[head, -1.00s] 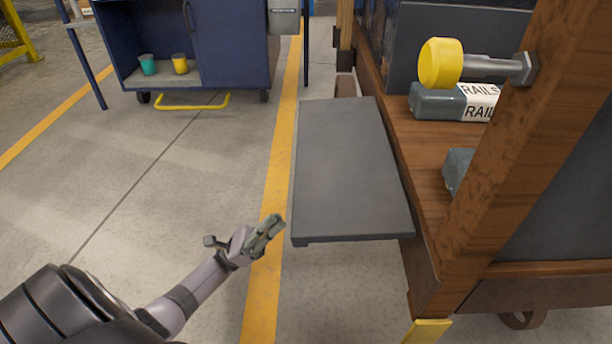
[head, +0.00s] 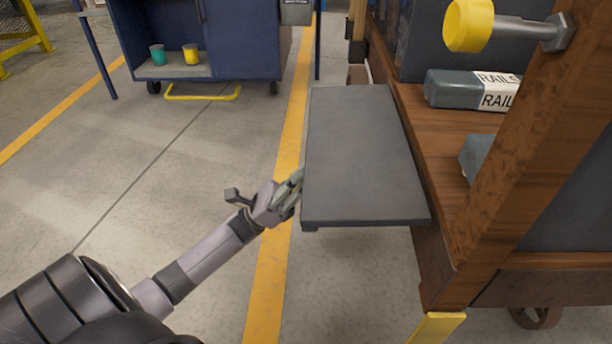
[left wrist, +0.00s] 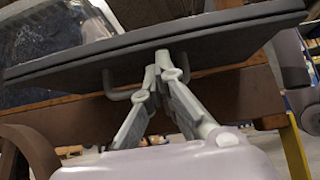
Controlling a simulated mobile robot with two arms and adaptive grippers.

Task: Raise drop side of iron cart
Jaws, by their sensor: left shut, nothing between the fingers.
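The drop side (head: 362,155) is a dark grey panel folded out nearly level from the left side of the wooden cart (head: 450,190). My left gripper (head: 297,180) is at the panel's outer left edge, its fingertips partly hidden by the panel. In the left wrist view the gripper (left wrist: 162,62) is shut and empty, its fingertips together just below the panel's edge (left wrist: 180,45). A bent grey bar shows on the panel's underside behind the fingers. I cannot tell whether the fingertips touch the panel. My right gripper is not in view.
Dark blocks labelled RAILS (head: 460,90) lie on the cart's deck. A yellow-ended knob (head: 468,25) juts from the cart's corner post. A blue cabinet cart (head: 235,45) with cups stands behind left. The floor (head: 150,180) left of the panel is clear.

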